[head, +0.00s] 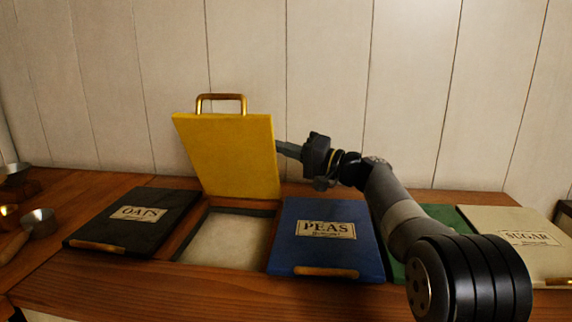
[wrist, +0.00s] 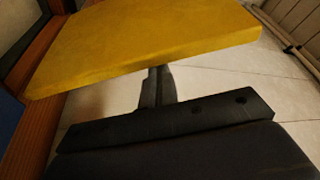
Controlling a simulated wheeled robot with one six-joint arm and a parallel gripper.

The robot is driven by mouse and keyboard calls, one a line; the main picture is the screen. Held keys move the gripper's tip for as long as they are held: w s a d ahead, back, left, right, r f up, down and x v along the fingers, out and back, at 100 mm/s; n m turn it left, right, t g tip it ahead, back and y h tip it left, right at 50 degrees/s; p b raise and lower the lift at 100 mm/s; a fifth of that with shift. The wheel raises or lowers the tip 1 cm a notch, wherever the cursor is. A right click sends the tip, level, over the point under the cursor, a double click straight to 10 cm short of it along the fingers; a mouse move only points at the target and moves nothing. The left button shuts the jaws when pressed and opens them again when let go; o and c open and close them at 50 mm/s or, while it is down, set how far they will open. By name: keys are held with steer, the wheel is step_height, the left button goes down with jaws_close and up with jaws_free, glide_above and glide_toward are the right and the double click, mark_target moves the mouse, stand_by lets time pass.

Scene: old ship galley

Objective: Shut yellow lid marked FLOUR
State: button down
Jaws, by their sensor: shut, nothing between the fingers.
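The yellow lid (head: 228,155) stands open, nearly upright, at the back of its square bin opening (head: 226,238). Its brass handle (head: 220,103) is at the top edge. No FLOUR label shows on the face toward me. The bin holds pale contents. My gripper (head: 287,149) is shut and empty at the right edge of the lid, pointing left. In the wrist view the yellow lid (wrist: 150,40) fills the top, and the fingers (wrist: 157,88) reach toward its edge. Their tips are partly hidden behind the lid, and I cannot tell whether they touch it.
Left of the bin lies the shut black OATS lid (head: 135,220). Right are the shut blue PEAS lid (head: 325,240), a green lid (head: 448,216) partly behind my arm, and the cream SUGAR lid (head: 520,240). Metal scoops (head: 38,222) lie far left. A plank wall (head: 300,70) stands behind.

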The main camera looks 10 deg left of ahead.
mark_target(269, 128)
steer(key=s+f+n+y+b, duration=0.1)
steer(key=s+f+n+b, duration=0.2)
steer(key=b, duration=0.9)
steer(key=s+f, duration=0.1)
steer(key=s, duration=0.2)
steer(key=shift+d+f+n+g+b, duration=0.2)
steer(key=shift+f+n+g+b, duration=0.1)
steer(key=shift+n+g, duration=0.1)
steer(key=shift+s, duration=0.15)
steer(key=shift+r, duration=0.1)
step_height(269, 128, up, 10)
steer(key=p, duration=0.5)
step_height(269, 128, down, 10)
steer(key=b, duration=0.4)
steer(key=shift+w+r, duration=0.15)
steer(key=shift+w, duration=0.05)
